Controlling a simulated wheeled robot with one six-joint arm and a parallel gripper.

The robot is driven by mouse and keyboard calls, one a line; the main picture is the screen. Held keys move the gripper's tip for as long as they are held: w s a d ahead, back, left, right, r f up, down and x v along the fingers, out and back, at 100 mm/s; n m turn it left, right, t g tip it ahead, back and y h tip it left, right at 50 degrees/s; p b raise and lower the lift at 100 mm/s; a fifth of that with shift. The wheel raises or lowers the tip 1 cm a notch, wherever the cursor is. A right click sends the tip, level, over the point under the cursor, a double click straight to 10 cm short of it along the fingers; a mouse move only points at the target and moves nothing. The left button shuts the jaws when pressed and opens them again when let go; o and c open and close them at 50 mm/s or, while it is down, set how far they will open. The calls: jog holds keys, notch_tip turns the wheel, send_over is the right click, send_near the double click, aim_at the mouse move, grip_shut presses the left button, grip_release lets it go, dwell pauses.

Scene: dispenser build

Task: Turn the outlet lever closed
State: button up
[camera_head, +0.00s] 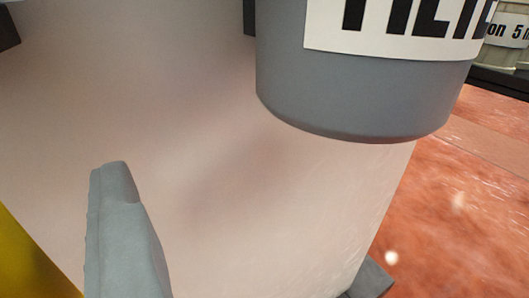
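No outlet lever can be made out for certain. A large grey cylinder (360,95) with a white label and cut-off black letters hangs into the upper right, in front of a broad pale pinkish panel (220,180). A grey upright piece (122,235) stands at the lower left, cut off by the bottom edge. It may be a finger of my gripper or part of the dispenser; I cannot tell which. No pair of fingertips shows clearly, and nothing is seen held.
A small dark grey piece (372,279) shows at the panel's lower right edge. A yellow surface (25,262) fills the lower left corner. A reddish marbled surface (460,190) lies open at the right. Labelled containers (508,35) stand at the upper right.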

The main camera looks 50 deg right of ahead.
jog(key=v, duration=1.7)
jog(key=shift+s, duration=0.2)
